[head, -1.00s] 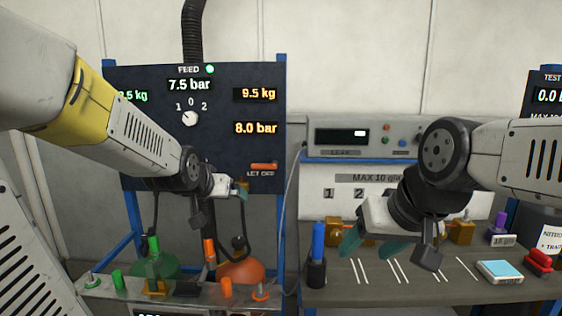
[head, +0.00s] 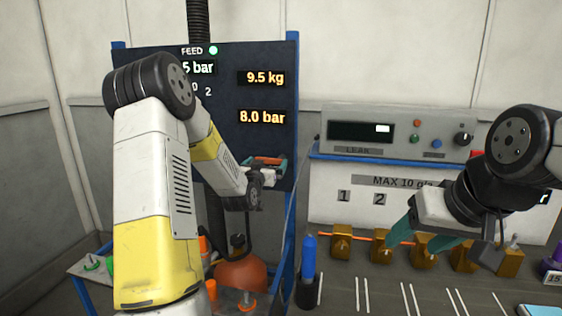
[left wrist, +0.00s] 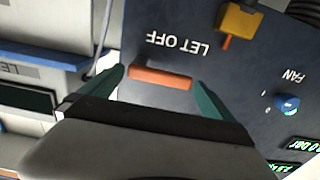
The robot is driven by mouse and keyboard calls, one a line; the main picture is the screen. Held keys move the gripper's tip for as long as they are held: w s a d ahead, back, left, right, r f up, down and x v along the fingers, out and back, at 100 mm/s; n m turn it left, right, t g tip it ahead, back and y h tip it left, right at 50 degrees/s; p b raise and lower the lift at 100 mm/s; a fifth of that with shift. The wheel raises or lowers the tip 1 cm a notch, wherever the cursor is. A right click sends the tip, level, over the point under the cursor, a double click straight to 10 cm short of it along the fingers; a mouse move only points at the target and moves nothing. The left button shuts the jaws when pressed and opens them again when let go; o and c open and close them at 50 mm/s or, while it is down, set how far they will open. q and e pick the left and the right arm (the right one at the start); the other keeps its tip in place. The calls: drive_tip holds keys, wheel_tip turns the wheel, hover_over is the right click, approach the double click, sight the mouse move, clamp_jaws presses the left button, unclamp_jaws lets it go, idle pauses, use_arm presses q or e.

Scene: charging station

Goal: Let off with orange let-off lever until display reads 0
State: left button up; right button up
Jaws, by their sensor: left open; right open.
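The orange let-off lever (left wrist: 160,77) lies level under the LET OFF lettering in the left wrist view, between the teal fingers of my left gripper (left wrist: 160,90). The fingers stand open at its two ends; I cannot tell whether they touch it. In the head view my left gripper (head: 264,162) is at the lower right of the dark panel (head: 265,55), mostly covering the lever. The orange display (head: 262,117) reads 8.0 bar, and the one above (head: 262,78) reads 9.5 kg.
A grey bench unit (head: 390,135) stands right of the panel above a row of brass blocks (head: 341,241). A blue bottle-like item (head: 309,258) stands at the bench's left. An orange cylinder (head: 240,272) sits below the panel. My left arm hides the panel's left part.

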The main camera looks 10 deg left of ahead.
use_arm(q)
drive_tip(key=shift+w, duration=1.45)
